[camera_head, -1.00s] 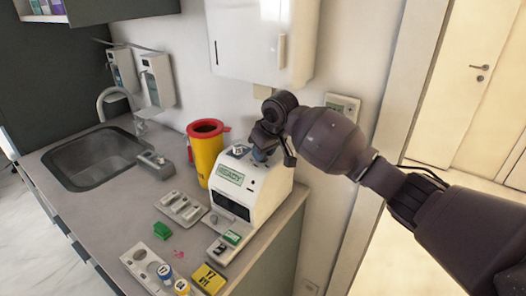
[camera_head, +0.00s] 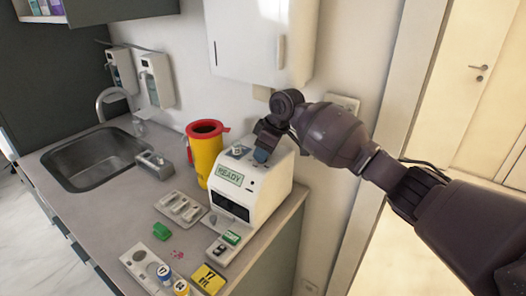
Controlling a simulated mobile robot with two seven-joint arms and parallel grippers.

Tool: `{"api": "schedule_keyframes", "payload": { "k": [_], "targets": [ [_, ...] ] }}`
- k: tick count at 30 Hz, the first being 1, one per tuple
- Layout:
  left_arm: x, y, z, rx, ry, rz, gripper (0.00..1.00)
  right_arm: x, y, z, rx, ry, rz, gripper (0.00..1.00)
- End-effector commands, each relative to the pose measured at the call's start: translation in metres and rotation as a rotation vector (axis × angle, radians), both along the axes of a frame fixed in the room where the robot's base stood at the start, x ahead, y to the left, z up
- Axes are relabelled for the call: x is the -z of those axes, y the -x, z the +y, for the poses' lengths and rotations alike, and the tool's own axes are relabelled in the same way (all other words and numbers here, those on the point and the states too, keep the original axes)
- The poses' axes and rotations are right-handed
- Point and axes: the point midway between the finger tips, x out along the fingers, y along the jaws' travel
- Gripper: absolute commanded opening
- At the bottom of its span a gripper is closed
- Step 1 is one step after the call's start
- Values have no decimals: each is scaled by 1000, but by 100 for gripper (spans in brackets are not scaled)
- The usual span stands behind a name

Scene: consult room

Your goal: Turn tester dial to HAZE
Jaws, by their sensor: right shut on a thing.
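The white tester (camera_head: 262,200) stands on the counter, with a green-framed label reading READY on its sloped front. On its top left is a small light panel with a dark round part (camera_head: 238,151). My right gripper (camera_head: 262,153) reaches down to the tester's top from the right. It is shut on a small blue-grey piece there, which looks like the dial (camera_head: 261,156); the fingers hide most of it, and no dial markings such as HAZE can be read. My left gripper is not in view.
A yellow bin with a red lid (camera_head: 205,155) stands close left of the tester. A white wall cabinet (camera_head: 250,45) hangs above; the sink (camera_head: 92,160) is left.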

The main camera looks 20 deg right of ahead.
Motion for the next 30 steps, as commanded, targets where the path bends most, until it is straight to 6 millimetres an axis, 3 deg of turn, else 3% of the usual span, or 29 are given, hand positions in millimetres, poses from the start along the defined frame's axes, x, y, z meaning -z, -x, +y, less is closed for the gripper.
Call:
{"api": "schedule_keyframes", "payload": {
  "k": [10,11,15,25,30],
  "targets": [
    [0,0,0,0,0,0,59,-1,0,0,-1,1,-1,6],
    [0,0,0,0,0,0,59,-1,0,0,-1,1,-1,32],
    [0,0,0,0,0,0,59,-1,0,0,-1,0,0,52],
    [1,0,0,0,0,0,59,-3,0,-1,-1,0,0,52],
    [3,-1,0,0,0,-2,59,-19,4,-7,-1,1,-3,52]
  ]
}}
